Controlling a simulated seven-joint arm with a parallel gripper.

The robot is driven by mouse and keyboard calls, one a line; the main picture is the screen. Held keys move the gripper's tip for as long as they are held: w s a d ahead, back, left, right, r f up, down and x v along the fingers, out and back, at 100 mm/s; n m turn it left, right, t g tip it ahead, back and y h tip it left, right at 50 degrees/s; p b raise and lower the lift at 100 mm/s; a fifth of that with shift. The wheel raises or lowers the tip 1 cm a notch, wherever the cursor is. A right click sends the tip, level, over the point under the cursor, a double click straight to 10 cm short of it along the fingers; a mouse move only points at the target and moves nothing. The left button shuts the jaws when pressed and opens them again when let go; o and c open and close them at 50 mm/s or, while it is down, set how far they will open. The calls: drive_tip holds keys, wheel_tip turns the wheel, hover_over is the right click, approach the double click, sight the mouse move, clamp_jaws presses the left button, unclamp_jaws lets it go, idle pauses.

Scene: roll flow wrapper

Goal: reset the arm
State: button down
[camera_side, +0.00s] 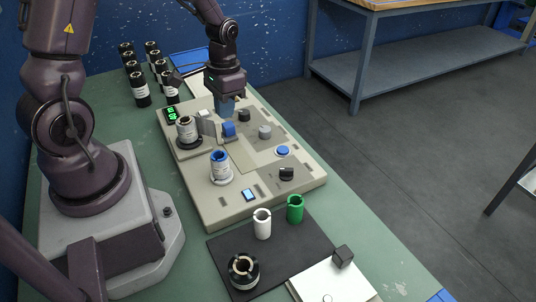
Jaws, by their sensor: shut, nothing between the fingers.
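My gripper (227,108) points down over the far middle part of the beige machine panel (200,208). A grey plate (206,124) stands to the left of that part. A dark-topped roll with a white label (186,131) stands upright on the panel's left side. A blue-topped roll with a white label (220,168) stands upright nearer the front.
Several black rolls (140,90) stand at the back left, near a blue tray (186,62). In front, a black mat (222,252) holds a white cylinder (262,224), a green cylinder (295,209) and a black ring-shaped roll (243,272). A dark cube (343,257) sits on a white plate (325,283).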

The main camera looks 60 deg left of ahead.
drive_tip(key=s+d+r+t, duration=0.2)
drive_tip(key=s+d+r, duration=0.1)
drive_tip(key=r, duration=0.4)
drive_tip(key=s+d+r+t, duration=0.2)
drive_tip(key=s+d+r, duration=0.1)
drive_tip(key=d+r, duration=0.2)
drive_tip(key=s+d+r+m+t, duration=0.1)
drive_tip(key=s+d+r+t, duration=0.1)
drive_tip(key=r, duration=0.7)
drive_tip(key=shift+s+d+t, duration=0.3)
drive_tip(key=shift+s+d, duration=0.2)
drive_tip(key=shift+d, duration=0.55)
drive_tip(key=shift+r, duration=0.1)
